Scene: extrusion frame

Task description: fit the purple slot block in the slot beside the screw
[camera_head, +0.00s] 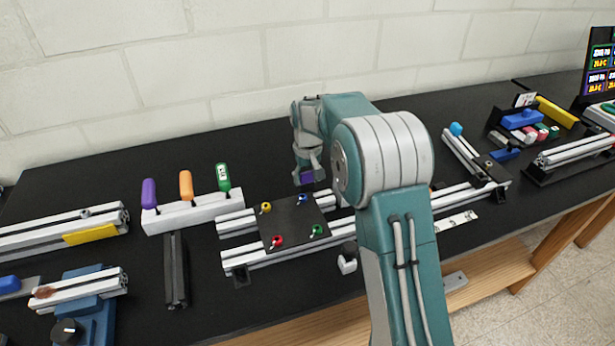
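My gripper (308,168) points down over the back of the extrusion frame, just beyond the black plate. It holds a small dark purple block (307,177) at its fingertips, partly covered by the fingers. The block is near the back rail (325,197) of the frame; I cannot tell whether it touches the rail. The black plate (290,221) carries blue, yellow, red and green screws or knobs. The blue one (303,198) is closest to the block. My arm hides the middle of the frame, and the slot is too small to make out.
A white holder (190,214) with purple, orange and green-handled tools stands left of the frame. A dark extrusion bar (176,270) lies in front of it. More rails and a yellow piece (90,234) lie far left. Blue bins and parts (520,119) are at right. A brick wall closes the back.

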